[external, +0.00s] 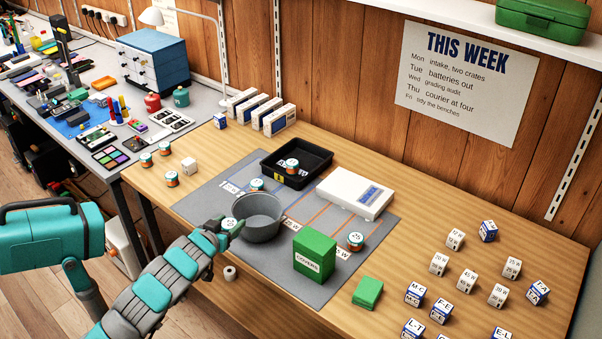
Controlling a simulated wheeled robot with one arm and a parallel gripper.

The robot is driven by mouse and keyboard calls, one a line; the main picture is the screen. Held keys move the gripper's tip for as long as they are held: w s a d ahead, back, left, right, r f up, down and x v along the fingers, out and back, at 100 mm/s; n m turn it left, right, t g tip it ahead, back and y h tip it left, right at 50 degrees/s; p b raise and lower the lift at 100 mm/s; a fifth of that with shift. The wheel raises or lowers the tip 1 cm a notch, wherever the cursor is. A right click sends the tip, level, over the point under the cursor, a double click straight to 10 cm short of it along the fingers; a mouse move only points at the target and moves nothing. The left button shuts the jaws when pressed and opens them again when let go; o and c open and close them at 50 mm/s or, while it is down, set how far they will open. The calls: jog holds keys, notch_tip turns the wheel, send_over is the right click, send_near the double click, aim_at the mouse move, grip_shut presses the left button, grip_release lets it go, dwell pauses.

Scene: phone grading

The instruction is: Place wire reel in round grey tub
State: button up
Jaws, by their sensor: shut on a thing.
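The round grey tub (259,229) stands on the grey mat in the middle of the table. My gripper (227,228) is at the tub's left side, shut on a wire reel (229,223) with a white top. The fingers hide much of this reel, and I cannot tell how far above the mat it is. Other similar reels stand about: one behind the tub (257,185), one in the black tray (291,165), one on the mat to the right (355,241), and several at the table's left end (171,179).
A green box (315,254) stands right of the tub, with a white box (355,193) behind it. The black tray (312,179) is farther back. Several labelled cubes (438,265) cover the right side. A smaller green block (367,292) lies near the front edge.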

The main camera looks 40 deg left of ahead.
jog(key=shift+w+a+f, duration=0.1)
jog(key=shift+w+f, duration=0.65)
jog(key=shift+w, duration=0.95)
jog(key=shift+w+f, duration=0.75)
jog(key=shift+w, duration=0.95)
jog(key=shift+w+a+f, duration=0.1)
jog(key=shift+w+f, duration=0.65)
jog(key=shift+w, duration=0.95)
jog(key=shift+f+b, duration=0.45)
jog(key=o, duration=1.4)
jog(key=shift+c, duration=0.2)
jog(key=shift+r, duration=0.15)
